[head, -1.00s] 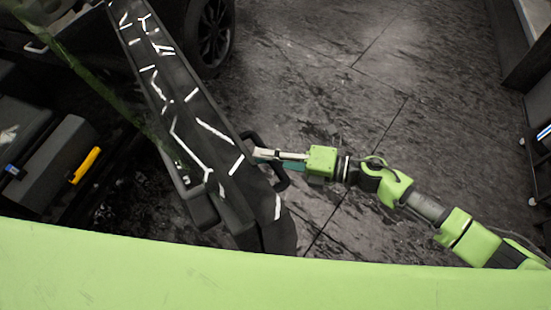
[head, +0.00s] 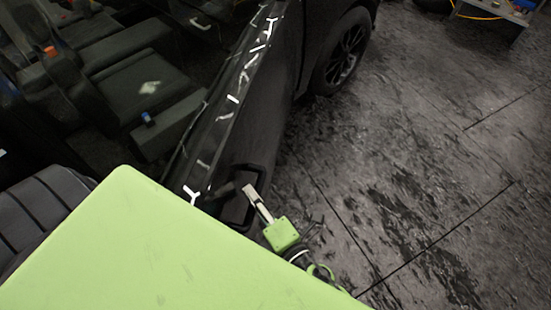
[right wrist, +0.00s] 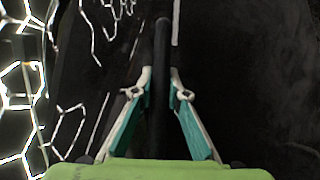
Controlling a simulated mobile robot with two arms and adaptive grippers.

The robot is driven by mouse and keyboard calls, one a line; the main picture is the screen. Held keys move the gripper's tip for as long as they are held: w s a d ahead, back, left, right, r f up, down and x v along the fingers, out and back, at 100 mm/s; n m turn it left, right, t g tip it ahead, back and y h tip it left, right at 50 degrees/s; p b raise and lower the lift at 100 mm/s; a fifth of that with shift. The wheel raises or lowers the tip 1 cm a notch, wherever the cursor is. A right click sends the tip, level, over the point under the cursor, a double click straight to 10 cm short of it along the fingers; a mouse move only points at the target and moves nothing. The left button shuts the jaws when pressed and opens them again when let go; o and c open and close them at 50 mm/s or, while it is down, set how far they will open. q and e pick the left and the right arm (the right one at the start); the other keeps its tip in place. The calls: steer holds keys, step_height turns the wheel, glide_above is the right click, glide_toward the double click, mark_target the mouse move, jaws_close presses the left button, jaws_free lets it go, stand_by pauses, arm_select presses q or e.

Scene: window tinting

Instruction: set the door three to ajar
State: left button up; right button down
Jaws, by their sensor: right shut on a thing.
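The black car door (head: 228,120) runs from the upper middle down to my body in the head view, with white light streaks on its upper face. Its dark handle (head: 262,170) stands out on the outer side near the lower end. My right gripper (head: 248,190) is at this handle. In the right wrist view, the two fingers (right wrist: 160,78) are shut on the upright dark handle bar (right wrist: 161,45). The gap between door and frame is hidden, so I cannot tell how wide it is. My left gripper is not in view.
The car's seats (head: 145,85) show left of the door. A car wheel (head: 345,52) stands beyond it. A bench or cart (head: 490,25) is at the top right. The dark tiled floor (head: 420,170) is clear on the right.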

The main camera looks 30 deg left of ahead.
steer(key=shift+s+a+f+m+t+h, duration=0.2)
steer(key=shift+f+m+t+h, duration=0.1)
steer(key=shift+f+t, duration=0.1)
steer(key=shift+s+a+r, duration=0.1)
steer(key=shift+a, duration=0.4)
steer(key=c, duration=2)
jaws_free()
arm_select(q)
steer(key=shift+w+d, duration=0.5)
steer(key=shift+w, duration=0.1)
arm_select(e)
steer(key=shift+o, duration=0.2)
steer(key=v, duration=1.2)
steer(key=shift+r, duration=0.15)
